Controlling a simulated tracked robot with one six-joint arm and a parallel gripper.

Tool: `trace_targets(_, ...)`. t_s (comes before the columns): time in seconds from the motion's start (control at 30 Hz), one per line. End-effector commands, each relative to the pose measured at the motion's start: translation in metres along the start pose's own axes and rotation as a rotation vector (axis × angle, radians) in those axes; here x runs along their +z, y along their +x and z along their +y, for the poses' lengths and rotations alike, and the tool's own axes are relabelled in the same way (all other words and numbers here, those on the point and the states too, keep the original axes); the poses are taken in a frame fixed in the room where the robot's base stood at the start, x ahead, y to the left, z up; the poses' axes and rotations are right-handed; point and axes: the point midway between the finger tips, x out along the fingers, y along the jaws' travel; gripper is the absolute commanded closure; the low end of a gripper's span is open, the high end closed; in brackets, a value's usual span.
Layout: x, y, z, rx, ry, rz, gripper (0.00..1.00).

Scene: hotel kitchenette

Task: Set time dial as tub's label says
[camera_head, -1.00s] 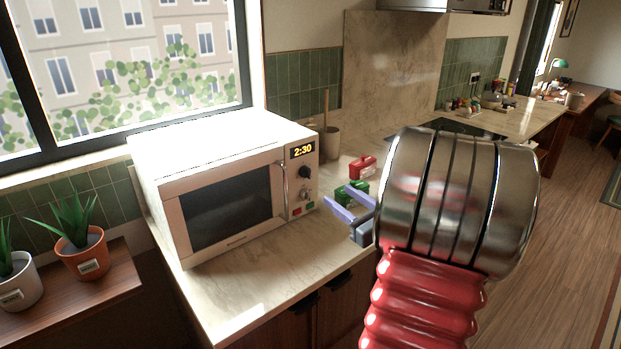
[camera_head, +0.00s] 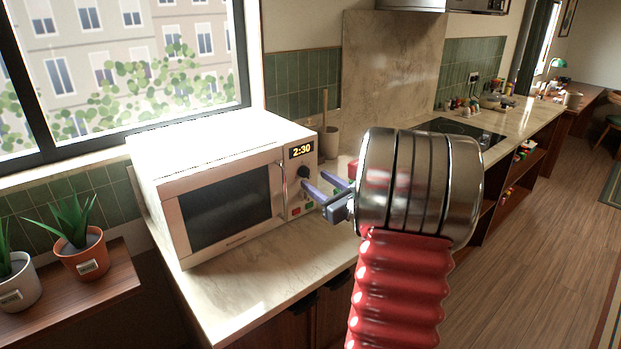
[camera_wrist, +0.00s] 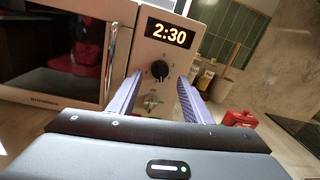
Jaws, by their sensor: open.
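The white microwave (camera_head: 225,140) stands on the counter and its display (camera_head: 302,151) reads 2:30. Below the display is a black dial (camera_head: 303,173); in the wrist view this dial (camera_wrist: 160,70) has a light pointer mark near its top. A silver dial (camera_wrist: 152,101) sits under it. My gripper (camera_head: 322,186) is open and empty in front of the control panel. In the wrist view its purple fingers (camera_wrist: 159,84) lie on either side of the dials, apparently short of touching. A red tub-like container (camera_wrist: 240,118) stands to the right; I cannot read any label.
The counter (camera_head: 245,285) is clear in front of the microwave. A utensil crock (camera_head: 329,142) stands behind it on the right. Beyond is a black cooktop (camera_head: 460,131). Potted plants (camera_head: 82,256) stand on a wooden shelf at the left.

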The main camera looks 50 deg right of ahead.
Motion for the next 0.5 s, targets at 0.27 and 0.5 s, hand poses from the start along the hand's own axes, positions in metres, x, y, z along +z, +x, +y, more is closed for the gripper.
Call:
trace_targets(0.27, 0.0, 0.035, 0.0, 0.001, 0.0, 0.0, 0.55)
trace_targets(0.5, 0.0, 0.041, 0.0, 0.0, 0.0, 0.001, 0.55)
